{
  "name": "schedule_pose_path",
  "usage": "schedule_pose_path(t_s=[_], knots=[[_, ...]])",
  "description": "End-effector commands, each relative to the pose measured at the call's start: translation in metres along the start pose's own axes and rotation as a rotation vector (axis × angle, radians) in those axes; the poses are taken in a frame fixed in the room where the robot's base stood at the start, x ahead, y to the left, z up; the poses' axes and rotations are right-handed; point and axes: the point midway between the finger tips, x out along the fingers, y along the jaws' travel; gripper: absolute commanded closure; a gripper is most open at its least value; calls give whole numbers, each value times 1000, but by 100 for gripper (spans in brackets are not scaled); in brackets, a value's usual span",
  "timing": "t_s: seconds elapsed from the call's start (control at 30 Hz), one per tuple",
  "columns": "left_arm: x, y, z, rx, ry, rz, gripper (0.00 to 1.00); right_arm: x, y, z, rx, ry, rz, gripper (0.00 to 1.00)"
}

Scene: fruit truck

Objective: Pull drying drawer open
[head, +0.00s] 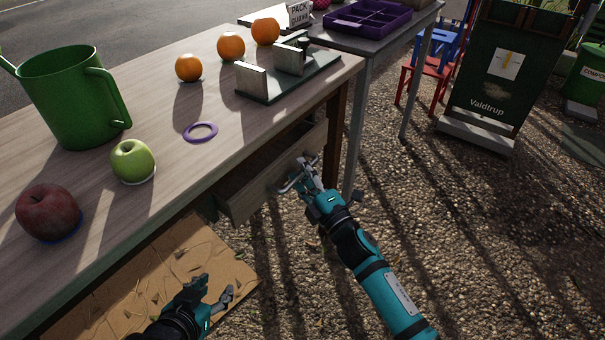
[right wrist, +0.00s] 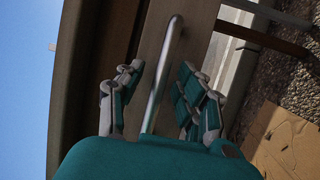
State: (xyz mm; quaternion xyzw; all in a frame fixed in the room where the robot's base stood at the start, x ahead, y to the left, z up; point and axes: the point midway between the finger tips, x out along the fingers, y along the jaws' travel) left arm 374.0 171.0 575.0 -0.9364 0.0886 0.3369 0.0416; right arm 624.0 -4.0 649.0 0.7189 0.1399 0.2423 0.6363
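The wooden drying drawer (head: 262,182) sits under the right part of the table and stands partly out, with a strip of its inside showing. Its metal bar handle (head: 290,184) is on the front panel. My right gripper (head: 307,172) is at the handle. In the right wrist view the handle (right wrist: 161,85) runs between the two fingers of my right gripper (right wrist: 158,98), with gaps visible on both sides, so it is open around the bar. My left gripper (head: 218,288) is low at the left, open and empty, away from the drawer.
The wooden table (head: 160,185) holds a green watering can (head: 72,100), a red apple (head: 48,212), a green apple (head: 132,160), oranges, a purple ring (head: 201,132) and a metal rack (head: 290,78). Cardboard (head: 150,280) lies below.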

Motion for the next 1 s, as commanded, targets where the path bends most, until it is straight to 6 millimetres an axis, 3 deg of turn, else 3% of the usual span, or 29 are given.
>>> schedule_pose_path(t_s=[0.23,0.5,1.0], knots=[[0,0,-1,0,3,0,60,1,0,0,0,0,0,64],[0,0,0,0,2,0,60,1,0,0,0,0,0,99],[0,0,-1,0,1,0,60,0,1,0,-2,0,1,100]])
